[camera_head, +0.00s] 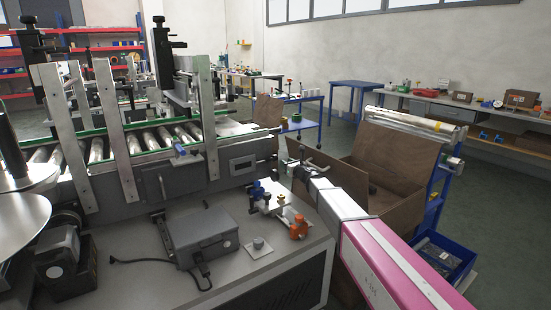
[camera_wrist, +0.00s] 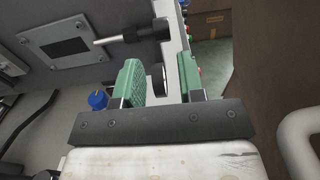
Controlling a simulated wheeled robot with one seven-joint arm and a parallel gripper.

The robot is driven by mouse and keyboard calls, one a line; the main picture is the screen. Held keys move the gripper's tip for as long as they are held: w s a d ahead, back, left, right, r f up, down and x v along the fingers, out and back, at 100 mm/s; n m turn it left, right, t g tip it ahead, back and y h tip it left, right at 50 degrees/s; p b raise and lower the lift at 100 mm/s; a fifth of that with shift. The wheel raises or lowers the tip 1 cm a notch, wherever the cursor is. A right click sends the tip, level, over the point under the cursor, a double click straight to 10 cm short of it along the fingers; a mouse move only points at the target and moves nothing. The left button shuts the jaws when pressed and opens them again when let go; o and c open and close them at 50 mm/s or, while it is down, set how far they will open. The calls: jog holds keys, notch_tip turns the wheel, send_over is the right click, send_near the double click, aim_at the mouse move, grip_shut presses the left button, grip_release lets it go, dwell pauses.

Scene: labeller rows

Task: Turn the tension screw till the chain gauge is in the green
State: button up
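My gripper (camera_wrist: 161,76) is open, its two green pads apart. It also shows in the head view (camera_head: 302,163), beside the right end of the grey labeller (camera_head: 212,168). A small dark round knob (camera_wrist: 157,84) shows in the gap between the pads in the wrist view; I cannot tell whether it is the tension screw or whether a pad touches it. Above it a black-ended handle with a steel rod (camera_wrist: 135,34) sticks out near a grey plate (camera_wrist: 70,45). I cannot make out the chain gauge or any green band in either view.
A brown open box (camera_head: 395,165) is close right of my arm. A blue bin (camera_head: 445,256) sits low at right.

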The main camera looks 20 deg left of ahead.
aim_at(276, 156)
jog(key=x, duration=0.9)
jog(key=shift+w+a, duration=0.15)
jog(key=shift+c, duration=0.3)
jog(key=c, duration=0.6)
